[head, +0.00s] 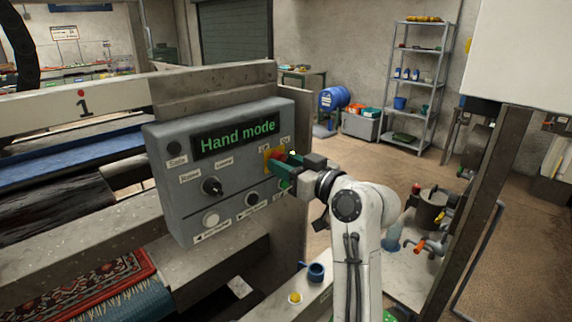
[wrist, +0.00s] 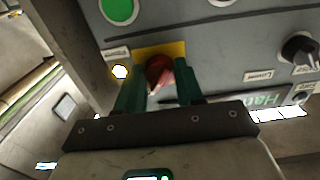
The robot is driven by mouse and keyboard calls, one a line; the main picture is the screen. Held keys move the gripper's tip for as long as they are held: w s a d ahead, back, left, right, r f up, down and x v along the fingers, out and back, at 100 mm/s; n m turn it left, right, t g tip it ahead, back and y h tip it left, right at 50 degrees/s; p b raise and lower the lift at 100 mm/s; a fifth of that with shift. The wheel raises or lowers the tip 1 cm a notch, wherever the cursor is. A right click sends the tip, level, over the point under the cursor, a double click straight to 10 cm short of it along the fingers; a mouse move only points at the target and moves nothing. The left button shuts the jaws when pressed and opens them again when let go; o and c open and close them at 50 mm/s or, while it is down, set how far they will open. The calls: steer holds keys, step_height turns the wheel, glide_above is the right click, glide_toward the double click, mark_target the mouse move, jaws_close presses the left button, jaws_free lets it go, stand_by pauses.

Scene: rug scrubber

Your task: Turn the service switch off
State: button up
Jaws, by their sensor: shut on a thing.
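The service switch is a red knob (head: 279,156) on a yellow plate (head: 267,162), at the right side of a grey control box (head: 165,200). My gripper (head: 284,166) is at the knob, its green fingers covering part of it. In the wrist view, the red knob (wrist: 158,70) sits between the two green fingers of my gripper (wrist: 158,88), which are shut on it. The knob's lower part is hidden, and its small labels are too blurred to read. The box's display (head: 237,137) shows "Hand mode" in green letters.
A black rotary knob (head: 212,187), a white button (head: 211,220) and a black button (head: 252,199) are on the same box. A patterned rug (head: 105,285) lies at lower left. A metal post (head: 475,200) stands to the right. Open floor lies behind my arm.

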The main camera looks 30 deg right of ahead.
steer(key=shift+c, duration=0.5)
steer(key=shift+n+b, duration=0.35)
steer(key=shift+n, duration=0.05)
steer(key=shift+n+b, duration=6.1)
steer(key=shift+n, duration=1.5)
steer(key=o, duration=1)
steer(key=shift+r, duration=0.1)
steer(key=shift+o, duration=0.2)
